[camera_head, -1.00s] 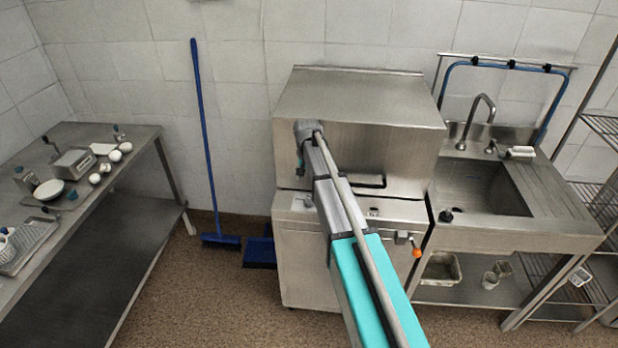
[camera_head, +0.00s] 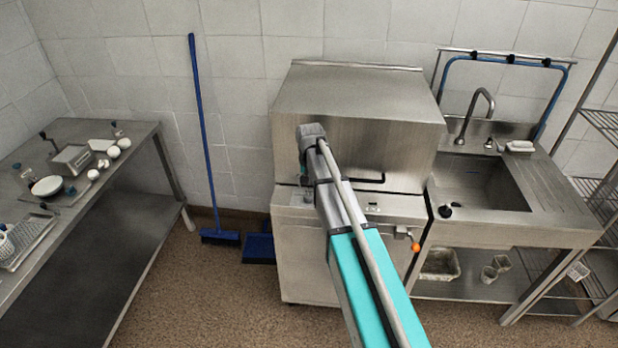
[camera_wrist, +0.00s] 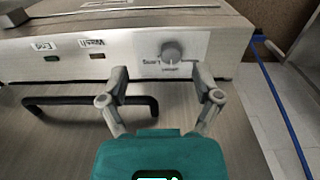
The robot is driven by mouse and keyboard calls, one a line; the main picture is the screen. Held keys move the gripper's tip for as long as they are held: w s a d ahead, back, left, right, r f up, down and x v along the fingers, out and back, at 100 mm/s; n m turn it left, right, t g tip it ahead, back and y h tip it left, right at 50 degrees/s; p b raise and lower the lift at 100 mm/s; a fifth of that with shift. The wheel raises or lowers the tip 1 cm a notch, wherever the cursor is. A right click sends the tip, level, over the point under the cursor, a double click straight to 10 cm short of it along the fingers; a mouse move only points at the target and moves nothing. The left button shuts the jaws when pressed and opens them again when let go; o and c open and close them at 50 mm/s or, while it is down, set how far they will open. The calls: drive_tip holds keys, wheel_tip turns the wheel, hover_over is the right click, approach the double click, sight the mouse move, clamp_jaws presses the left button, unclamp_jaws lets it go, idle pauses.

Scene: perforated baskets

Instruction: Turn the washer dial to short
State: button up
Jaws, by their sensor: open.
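The washer (camera_head: 350,125) is a boxy stainless steel machine against the wall. In the wrist view its round grey dial (camera_wrist: 172,52) sits on a pale panel at the front edge, with small lettering around it that is too blurred to read surely. I cannot make out the dial setting. My gripper (camera_wrist: 163,76) is open and empty, its two fingertips spread to either side below the dial in the picture. The fingers appear apart from the dial. In the head view my arm hides most of the gripper.
A black bar handle (camera_wrist: 95,101) runs near the left finger in the wrist view. Labelled indicators (camera_wrist: 97,55) lie left of the dial. In the head view, a sink (camera_head: 485,185) stands right of the washer, a blue broom (camera_head: 205,130) left, and a steel table (camera_head: 75,215) far left.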

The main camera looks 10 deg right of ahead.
drive_tip(key=s+f+n+b, duration=0.1)
drive_tip(key=s+f+b, duration=0.5)
drive_tip(key=s, duration=0.6)
drive_tip(key=s+f+n+b, duration=0.2)
drive_tip(key=s+f+b, duration=0.3)
drive_tip(key=s, duration=0.8)
drive_tip(key=shift+d+f+b, duration=0.2)
drive_tip(key=shift+f+b, duration=0.15)
drive_tip(key=shift+f, duration=0.3)
drive_tip(key=shift+s, duration=0.1)
wheel_tip(320, 180, up, 5)
drive_tip(key=p, duration=0.5)
